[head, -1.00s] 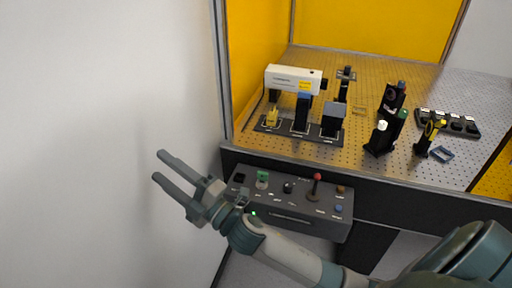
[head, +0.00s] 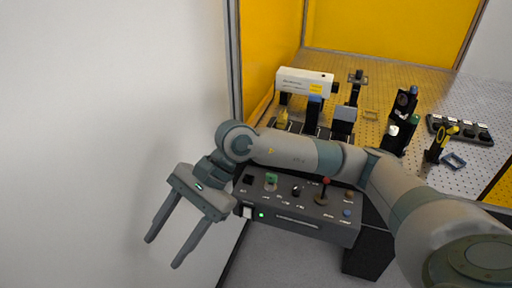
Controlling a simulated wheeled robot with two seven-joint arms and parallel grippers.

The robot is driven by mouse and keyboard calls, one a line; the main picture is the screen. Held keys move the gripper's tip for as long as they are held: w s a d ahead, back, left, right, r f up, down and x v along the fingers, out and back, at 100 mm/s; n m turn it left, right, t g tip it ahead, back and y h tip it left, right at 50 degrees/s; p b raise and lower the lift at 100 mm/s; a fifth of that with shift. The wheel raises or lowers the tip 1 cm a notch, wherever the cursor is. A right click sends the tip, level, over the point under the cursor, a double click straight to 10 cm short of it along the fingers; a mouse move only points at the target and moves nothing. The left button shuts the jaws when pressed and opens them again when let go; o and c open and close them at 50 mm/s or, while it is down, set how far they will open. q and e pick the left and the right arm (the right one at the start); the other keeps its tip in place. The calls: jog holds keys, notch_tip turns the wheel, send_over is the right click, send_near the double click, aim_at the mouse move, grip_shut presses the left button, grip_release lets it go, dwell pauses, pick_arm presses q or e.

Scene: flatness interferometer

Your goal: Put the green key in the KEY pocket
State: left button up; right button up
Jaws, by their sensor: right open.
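The green key (head: 271,179) stands in a round, light-coloured switch near the back left of the grey control box (head: 300,224). A dark square recess (head: 248,179) lies left of it on the same panel; the small labels are too blurred to tell whether this is the KEY pocket. My right gripper (head: 163,253) is open and empty, left of the box and in front of the white wall, its fingers pointing down and left. It is well apart from the key. My right forearm crosses just behind the key. My left gripper is not in view.
The box also carries a red-topped lever (head: 325,190), a black knob (head: 296,191) and a blue button (head: 347,212). Behind it, the perforated table (head: 390,85) holds a white instrument (head: 303,82), several posts and a black tray (head: 462,131). Yellow panels enclose the table.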

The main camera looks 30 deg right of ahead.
jog(key=w+d+r+t+h, duration=0.1)
jog(key=w+d+h, duration=0.2)
jog(key=d, duration=0.6)
jog(key=w+d+r+n+t+h, duration=0.1)
jog(key=w+d+h, duration=0.3)
jog(key=d, duration=0.6)
jog(key=w+d+r+t+h, duration=0.2)
jog(key=d+h, duration=0.4)
jog(key=d, duration=0.3)
jog(key=shift+w+d+n+t, duration=0.25)
jog(key=shift+w+n+t, duration=0.25)
jog(key=shift+w, duration=0.5)
jog(key=shift+f, duration=0.15)
jog(key=p, duration=0.3)
send_near(271, 174)
jog(key=x, duration=1)
jog(key=shift+s+f, duration=0.1)
jog(key=shift+s, duration=0.05)
jog(key=c, duration=1.1)
